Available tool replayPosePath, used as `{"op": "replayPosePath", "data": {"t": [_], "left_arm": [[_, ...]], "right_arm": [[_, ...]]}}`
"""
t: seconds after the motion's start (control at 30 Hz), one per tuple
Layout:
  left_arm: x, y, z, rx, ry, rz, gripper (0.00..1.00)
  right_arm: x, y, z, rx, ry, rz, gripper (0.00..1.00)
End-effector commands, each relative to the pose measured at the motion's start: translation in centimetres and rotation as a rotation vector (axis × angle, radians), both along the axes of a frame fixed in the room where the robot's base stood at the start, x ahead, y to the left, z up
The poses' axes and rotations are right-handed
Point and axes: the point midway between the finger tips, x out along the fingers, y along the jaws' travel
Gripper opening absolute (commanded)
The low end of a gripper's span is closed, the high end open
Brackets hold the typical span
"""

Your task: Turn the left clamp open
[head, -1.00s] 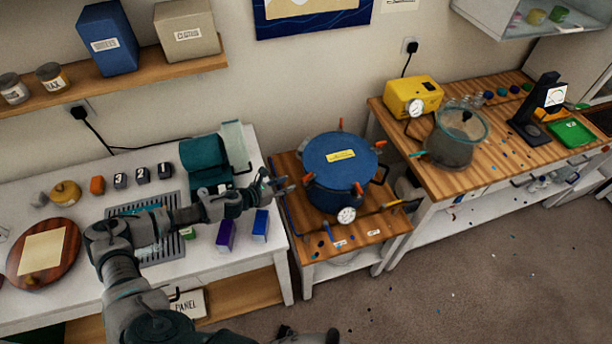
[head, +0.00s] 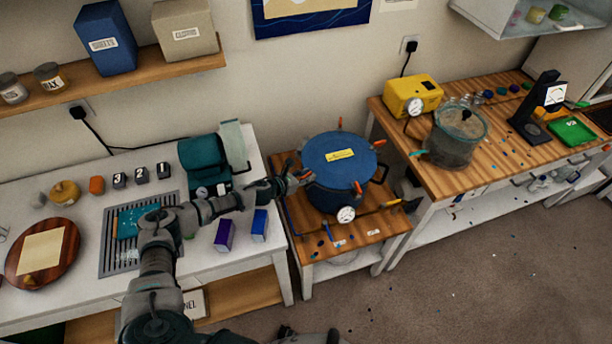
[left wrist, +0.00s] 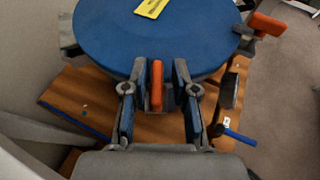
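The blue pressure pot (head: 330,158) with a yellow label on its lid stands on a low wooden stand. Orange-handled clamps sit around its rim. The left clamp's orange handle (left wrist: 157,86) stands upright at the near edge of the lid in the left wrist view. My left gripper (head: 298,178) is at the pot's left side. In the left wrist view its two fingers (left wrist: 159,92) are on either side of the orange handle, with a gap on both sides. The gripper is open. Its fingers partly hide the clamp in the head view. I do not see my right gripper.
A gauge (head: 346,214) and a pipe with an orange handle are at the pot's front. The white bench (head: 70,300) on the left holds a teal machine (head: 203,160) and small boxes. The wooden bench (head: 455,180) on the right carries a clear chamber (head: 455,148).

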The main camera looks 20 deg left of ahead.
Motion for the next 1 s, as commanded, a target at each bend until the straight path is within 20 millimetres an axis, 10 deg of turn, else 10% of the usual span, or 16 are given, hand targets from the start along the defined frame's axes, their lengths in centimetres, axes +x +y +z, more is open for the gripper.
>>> {"op": "replayPosePath", "data": {"t": [1.0], "left_arm": [[-0.3,-0.2,0.1,0.0,0.006,0.403,0.0]], "right_arm": [[0.2,0.1,4.6,0.002,-0.003,0.0,0.4]]}}
